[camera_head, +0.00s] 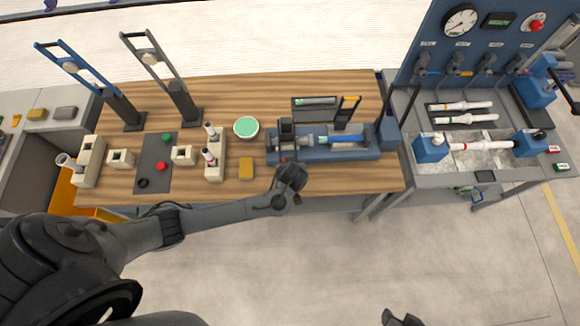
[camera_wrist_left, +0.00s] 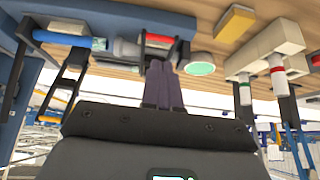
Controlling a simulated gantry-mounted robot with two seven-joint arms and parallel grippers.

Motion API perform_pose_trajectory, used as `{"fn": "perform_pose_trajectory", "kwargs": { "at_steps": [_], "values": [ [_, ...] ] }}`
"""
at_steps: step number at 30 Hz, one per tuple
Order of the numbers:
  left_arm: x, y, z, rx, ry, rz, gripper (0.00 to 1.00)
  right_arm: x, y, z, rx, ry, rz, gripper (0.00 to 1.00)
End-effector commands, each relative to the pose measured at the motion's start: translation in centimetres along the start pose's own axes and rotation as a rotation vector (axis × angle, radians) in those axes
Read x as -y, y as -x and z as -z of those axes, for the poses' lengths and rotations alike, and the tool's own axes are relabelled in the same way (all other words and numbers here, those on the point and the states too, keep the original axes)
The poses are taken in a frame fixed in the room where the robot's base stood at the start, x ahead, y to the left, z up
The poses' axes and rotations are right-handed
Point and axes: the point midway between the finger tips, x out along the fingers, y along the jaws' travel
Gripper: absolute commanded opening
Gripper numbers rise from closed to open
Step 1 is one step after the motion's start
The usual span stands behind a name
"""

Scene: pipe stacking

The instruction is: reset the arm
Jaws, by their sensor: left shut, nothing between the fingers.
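My left arm reaches in from the left in the head view, its wrist (camera_head: 290,178) over the front edge of the wooden table (camera_head: 335,183), close to the blue fixture (camera_head: 350,152). In the left wrist view my left gripper (camera_wrist_left: 160,66) has its two dark fingers together, with nothing between them. The fixture, with a blue-sleeved pipe (camera_head: 345,139) in it, is at the upper left of that view. A dark part (camera_head: 402,318), likely of my right arm, shows at the bottom edge of the head view; its fingers cannot be made out.
A green-topped round dish (camera_head: 246,127), a yellow block (camera_head: 246,168) and a beige holder with white pipes (camera_head: 214,160) stand left of the fixture. Two tall dark stands (camera_head: 180,95) (camera_head: 118,103) rise behind. A grey bench (camera_head: 465,172) with more pipes is at right. Open floor lies in front.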

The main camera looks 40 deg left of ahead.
Motion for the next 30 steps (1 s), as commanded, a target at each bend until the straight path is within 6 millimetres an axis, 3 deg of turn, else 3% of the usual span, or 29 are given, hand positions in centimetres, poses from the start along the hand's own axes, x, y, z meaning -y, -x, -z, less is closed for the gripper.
{"fn": "perform_pose_trajectory", "kwargs": {
  "at_steps": [6,21,23,26,30],
  "values": [
    [0.0,0.9,-0.2,0.001,0.000,0.000,0.00,0.0,0.2,0.1,-0.001,-0.001,0.001,0.43],
    [0.4,0.8,-0.8,0.008,-0.004,0.006,0.00,-0.2,0.2,0.1,-0.001,0.006,-0.005,0.43],
    [0.9,0.6,-1.8,0.022,-0.009,0.014,0.00,-0.2,0.2,0.1,-0.001,0.007,-0.006,0.43],
    [2.5,0.1,-4.9,0.067,-0.018,0.038,0.00,-0.2,0.3,0.1,-0.001,0.008,-0.007,0.43],
    [5.5,1.3,-11.1,0.190,0.017,0.047,0.00,-0.2,0.6,0.2,-0.003,0.008,-0.007,0.43]
  ]
}}
